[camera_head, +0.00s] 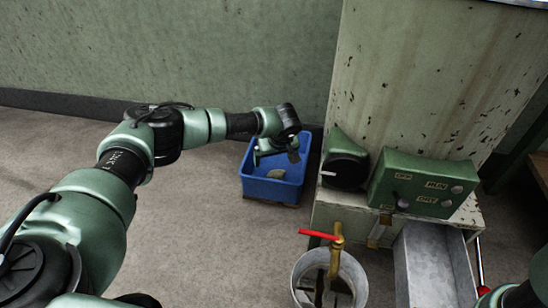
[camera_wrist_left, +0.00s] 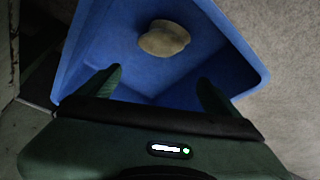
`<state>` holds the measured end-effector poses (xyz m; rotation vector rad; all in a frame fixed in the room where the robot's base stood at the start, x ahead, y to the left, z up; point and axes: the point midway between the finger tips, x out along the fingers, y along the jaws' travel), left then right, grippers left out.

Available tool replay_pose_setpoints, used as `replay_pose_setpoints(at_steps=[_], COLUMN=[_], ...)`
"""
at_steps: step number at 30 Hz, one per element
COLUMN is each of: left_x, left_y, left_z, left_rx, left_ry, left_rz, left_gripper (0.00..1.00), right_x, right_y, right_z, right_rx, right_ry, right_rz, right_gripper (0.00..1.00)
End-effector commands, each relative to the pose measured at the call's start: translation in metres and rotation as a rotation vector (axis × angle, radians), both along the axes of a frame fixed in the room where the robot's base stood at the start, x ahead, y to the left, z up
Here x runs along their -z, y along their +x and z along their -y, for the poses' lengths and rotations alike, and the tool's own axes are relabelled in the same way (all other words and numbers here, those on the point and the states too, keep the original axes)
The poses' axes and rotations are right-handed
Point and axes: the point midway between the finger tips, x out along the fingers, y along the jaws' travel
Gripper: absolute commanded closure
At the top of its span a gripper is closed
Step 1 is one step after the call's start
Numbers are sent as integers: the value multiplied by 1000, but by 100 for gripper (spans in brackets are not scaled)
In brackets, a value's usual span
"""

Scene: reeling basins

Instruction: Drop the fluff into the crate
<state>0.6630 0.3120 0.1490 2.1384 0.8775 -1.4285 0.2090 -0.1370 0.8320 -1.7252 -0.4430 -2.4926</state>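The blue crate (camera_head: 272,188) stands on the floor beside the pale machine cabinet. A beige lump of fluff (camera_head: 276,174) lies inside it. In the left wrist view the fluff (camera_wrist_left: 163,38) rests on the blue floor of the crate (camera_wrist_left: 85,45), near one wall. My left gripper (camera_head: 276,152) hangs over the crate, pointing down. In the left wrist view the fingers of my left gripper (camera_wrist_left: 158,84) are spread wide with nothing between them, and the fluff is apart from them. My right gripper is not in view.
Right of the crate is the cabinet (camera_head: 400,90) with a green control box (camera_head: 423,185) and a dark round part (camera_head: 345,165). In front are a metal bucket (camera_head: 302,270) under a brass tap (camera_head: 336,250) and a grey metal trough (camera_head: 428,265). Floor left of the crate is clear.

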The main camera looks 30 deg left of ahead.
Motion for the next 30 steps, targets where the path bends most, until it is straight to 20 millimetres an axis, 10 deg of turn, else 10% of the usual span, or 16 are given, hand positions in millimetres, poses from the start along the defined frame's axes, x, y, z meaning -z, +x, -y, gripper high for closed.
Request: replay_pose_setpoints(at_steps=[18,30], left_x=[-65,-72], left_y=[-18,-21], left_z=[18,21], left_rx=[2,0], left_ry=[0,0], left_rz=[0,0], left_gripper=[7,7], right_x=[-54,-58], right_y=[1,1], right_z=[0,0], right_rx=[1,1], right_ry=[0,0], right_rz=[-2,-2], right_gripper=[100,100])
